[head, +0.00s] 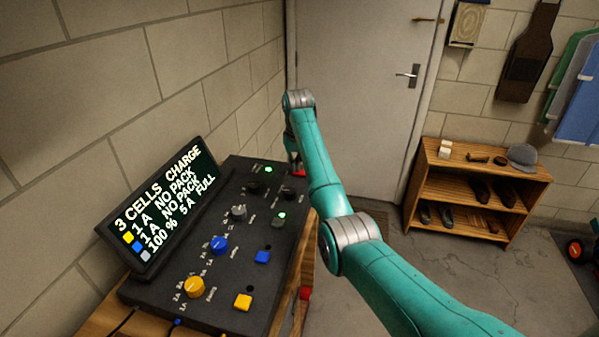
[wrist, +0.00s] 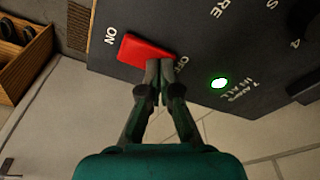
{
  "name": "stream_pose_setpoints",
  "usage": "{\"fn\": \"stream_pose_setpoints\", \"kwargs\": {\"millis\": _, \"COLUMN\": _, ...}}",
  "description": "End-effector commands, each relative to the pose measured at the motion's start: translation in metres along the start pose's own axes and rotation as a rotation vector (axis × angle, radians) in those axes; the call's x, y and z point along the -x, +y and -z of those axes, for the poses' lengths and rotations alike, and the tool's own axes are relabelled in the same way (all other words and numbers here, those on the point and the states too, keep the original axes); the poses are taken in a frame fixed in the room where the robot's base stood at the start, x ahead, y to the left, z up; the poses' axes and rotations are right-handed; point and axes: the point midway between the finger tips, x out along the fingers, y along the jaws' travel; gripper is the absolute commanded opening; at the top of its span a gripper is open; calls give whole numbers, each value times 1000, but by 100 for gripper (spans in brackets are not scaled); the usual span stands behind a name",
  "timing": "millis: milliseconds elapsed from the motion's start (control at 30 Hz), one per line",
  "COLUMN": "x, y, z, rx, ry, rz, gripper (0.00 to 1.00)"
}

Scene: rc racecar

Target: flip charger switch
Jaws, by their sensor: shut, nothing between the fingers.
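The charger is a dark panel (head: 262,215) on a wooden bench, with a tilted screen (head: 165,205) reading "3 CELLS CHARGE", two "NO PACK" lines and "100% 5A FULL". Its red switch (wrist: 135,48) is in the wrist view, with "ON" printed by its left end; the label by its right end is partly hidden. In the head view the red switch (head: 299,173) shows small at the panel's far right corner. My gripper (wrist: 166,66) is shut and empty, its fingertips at the switch's right end. I cannot tell whether they touch it.
The panel holds a yellow knob (head: 195,287), a blue knob (head: 219,245), a grey knob (head: 239,212), a yellow button (head: 243,302), a blue button (head: 262,257) and green lights. A brick wall stands behind the screen. A shoe shelf (head: 475,185) and white door (head: 365,90) are beyond.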

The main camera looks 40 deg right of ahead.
Motion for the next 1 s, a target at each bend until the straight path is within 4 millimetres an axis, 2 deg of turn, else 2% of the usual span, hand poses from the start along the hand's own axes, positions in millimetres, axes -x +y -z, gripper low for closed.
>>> {"fn": "stream_pose_setpoints", "kwargs": {"millis": 267, "x": 3, "y": 0, "z": 1, "rx": 0, "ry": 0, "rz": 0, "gripper": 0}}
{"fn": "stream_pose_setpoints", "kwargs": {"millis": 1000, "x": 53, "y": 0, "z": 8, "rx": 0, "ry": 1, "rz": 0, "gripper": 0}}
